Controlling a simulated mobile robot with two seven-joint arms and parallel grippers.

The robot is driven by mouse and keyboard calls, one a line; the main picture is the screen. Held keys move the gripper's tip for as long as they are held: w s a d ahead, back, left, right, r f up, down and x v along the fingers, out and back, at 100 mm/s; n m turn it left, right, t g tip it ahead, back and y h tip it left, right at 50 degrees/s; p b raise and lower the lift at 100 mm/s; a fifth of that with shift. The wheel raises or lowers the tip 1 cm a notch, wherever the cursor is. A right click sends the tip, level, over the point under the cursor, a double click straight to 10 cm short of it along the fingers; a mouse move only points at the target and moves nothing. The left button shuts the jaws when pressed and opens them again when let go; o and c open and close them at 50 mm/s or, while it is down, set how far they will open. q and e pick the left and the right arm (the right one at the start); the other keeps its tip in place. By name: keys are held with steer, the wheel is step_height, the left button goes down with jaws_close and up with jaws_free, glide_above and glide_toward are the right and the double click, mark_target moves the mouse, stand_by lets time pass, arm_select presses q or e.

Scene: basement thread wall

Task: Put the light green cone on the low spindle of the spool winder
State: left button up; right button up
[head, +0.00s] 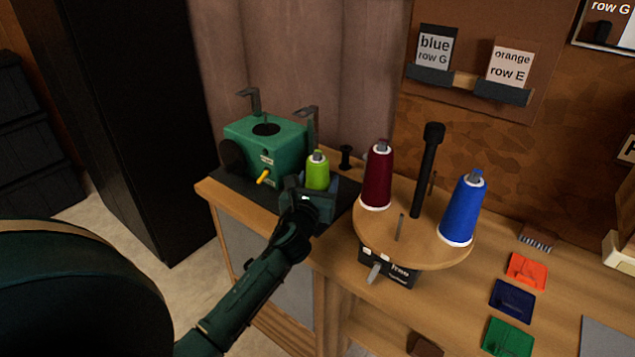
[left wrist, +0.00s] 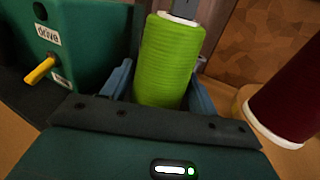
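The light green cone (head: 318,172) stands nearly upright beside the green spool winder (head: 265,145), over the dark mat. It also fills the middle of the left wrist view (left wrist: 168,62). My left gripper (head: 318,186) has its blue fingers (left wrist: 160,90) on both sides of the cone's lower part and appears shut on it. The cone's foot is hidden by the gripper, so I cannot tell whether it touches anything below. The winder has a yellow handle (head: 263,177). No low spindle can be made out for certain. My right gripper is not in view.
A round wooden stand (head: 418,252) to the right carries a dark red cone (head: 377,178) and a blue cone (head: 463,208), with a tall black post (head: 428,172). A small black spool-shaped peg (head: 346,156) stands behind the green cone. Coloured squares lie at the right.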

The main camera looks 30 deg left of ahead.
arm_select(q)
steer(key=shift+o, duration=1.3)
steer(key=shift+s+d+f, duration=0.1)
steer(key=shift+s, duration=0.2)
steer(key=v, duration=1.2)
steer(key=shift+s, duration=0.25)
